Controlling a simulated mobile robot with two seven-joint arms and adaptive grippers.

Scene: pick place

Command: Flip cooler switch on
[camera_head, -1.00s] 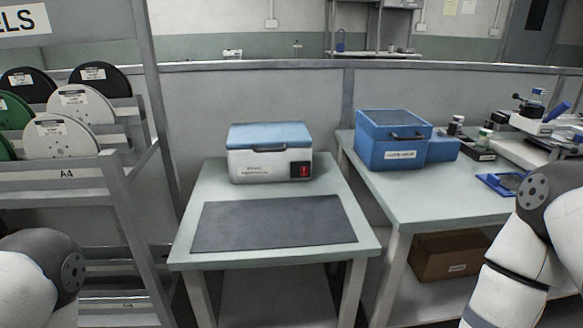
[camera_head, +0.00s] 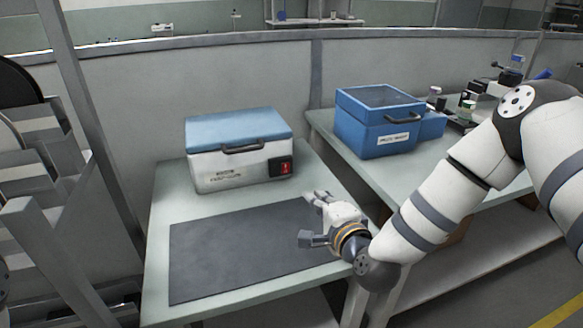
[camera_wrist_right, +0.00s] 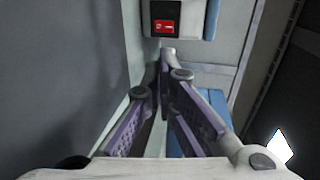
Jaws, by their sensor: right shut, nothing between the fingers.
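The cooler (camera_head: 215,172) is a white box with a blue lid and a dark handle, standing shut at the back of the left table. Its red switch (camera_head: 286,168) sits in a black panel at the lower right of its front. The switch also shows at the top of the right wrist view (camera_wrist_right: 165,27). My right gripper (camera_head: 313,196) is over the table's right side, in front of the switch and apart from it. In the wrist view its fingers are shut and empty, with their tips just below the switch panel. Whether the switch is on is too small to tell.
A dark mat (camera_head: 225,245) lies on the table in front of the cooler. A blue box (camera_head: 365,135) stands on the right-hand table (camera_head: 410,185), with instruments behind it. A grey rack (camera_head: 40,235) stands at the left. A low partition (camera_head: 150,85) runs behind.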

